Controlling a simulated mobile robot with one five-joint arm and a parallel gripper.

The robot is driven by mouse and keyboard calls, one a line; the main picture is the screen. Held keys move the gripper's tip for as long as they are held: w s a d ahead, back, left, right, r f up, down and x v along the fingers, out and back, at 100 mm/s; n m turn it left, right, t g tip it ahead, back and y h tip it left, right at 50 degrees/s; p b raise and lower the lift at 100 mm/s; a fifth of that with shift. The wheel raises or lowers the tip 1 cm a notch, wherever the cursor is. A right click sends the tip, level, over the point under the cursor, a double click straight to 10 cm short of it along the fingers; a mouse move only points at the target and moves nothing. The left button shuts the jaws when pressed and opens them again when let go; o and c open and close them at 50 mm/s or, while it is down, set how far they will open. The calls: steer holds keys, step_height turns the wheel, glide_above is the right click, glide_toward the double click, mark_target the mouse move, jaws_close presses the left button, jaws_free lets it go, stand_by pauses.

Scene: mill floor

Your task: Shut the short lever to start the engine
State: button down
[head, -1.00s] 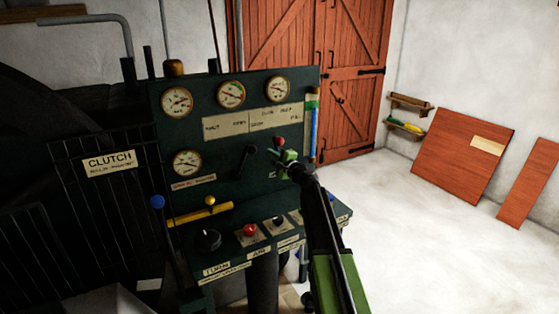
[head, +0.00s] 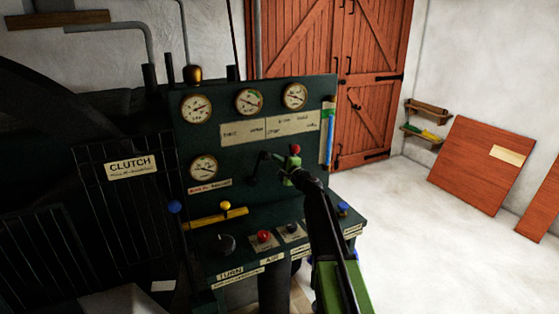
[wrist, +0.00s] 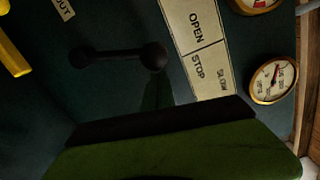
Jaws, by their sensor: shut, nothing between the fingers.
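The short black lever (head: 254,171) is on the dark green engine panel, below the label plate marked with SHUT and OPEN. Its arm points up and leans slightly right in the head view. In the wrist view the lever (wrist: 118,53) lies across the upper part, its round knob at the right end. My gripper (head: 279,160) is shut and empty, just right of the knob in the head view. Whether it touches the knob cannot be told. In the wrist view my gripper (wrist: 160,118) fills the bottom edge.
A red-knobbed lever (head: 295,149) shows right behind my gripper. Gauges (head: 249,101) are above, with a yellow-knobbed handle (head: 225,206) and a red button (head: 264,237) lower down. A blue-knobbed lever (head: 174,207) stands left by the CLUTCH guard (head: 132,167). Open floor (head: 430,230) lies right.

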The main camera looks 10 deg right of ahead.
steer(key=s+a+r+n+p, duration=0.2)
steer(key=a+n+p, duration=0.1)
steer(key=a+n, duration=0.6)
steer(key=shift+s+a+r+g, duration=0.2)
steer(key=shift+a+g, duration=0.1)
steer(key=shift+a, duration=1.25)
